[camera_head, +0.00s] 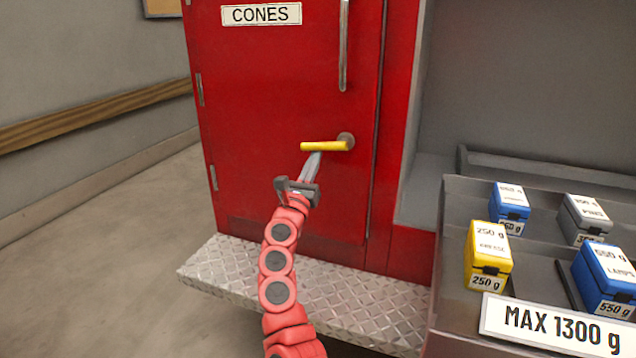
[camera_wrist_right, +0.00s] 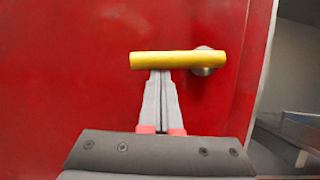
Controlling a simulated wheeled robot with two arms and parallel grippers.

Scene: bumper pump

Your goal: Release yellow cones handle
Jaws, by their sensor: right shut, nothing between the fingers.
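The yellow handle (camera_head: 323,146) sits level on the red cones door (camera_head: 285,95), on a round grey mount at its right end. It also shows in the right wrist view (camera_wrist_right: 165,60). My right gripper (camera_head: 317,156) is shut and empty, its fingertips just below the handle's middle. In the wrist view the fingers (camera_wrist_right: 160,74) are together and the tips reach the handle's lower edge; I cannot tell whether they touch it. The door looks closed. My left gripper is out of view.
A vertical grey bar (camera_head: 344,45) is on the door above the handle. A metal tread step (camera_head: 300,295) runs below the door. At the right, a grey tray (camera_head: 455,260) holds blue, yellow and grey weight-labelled boxes. Open floor lies to the left.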

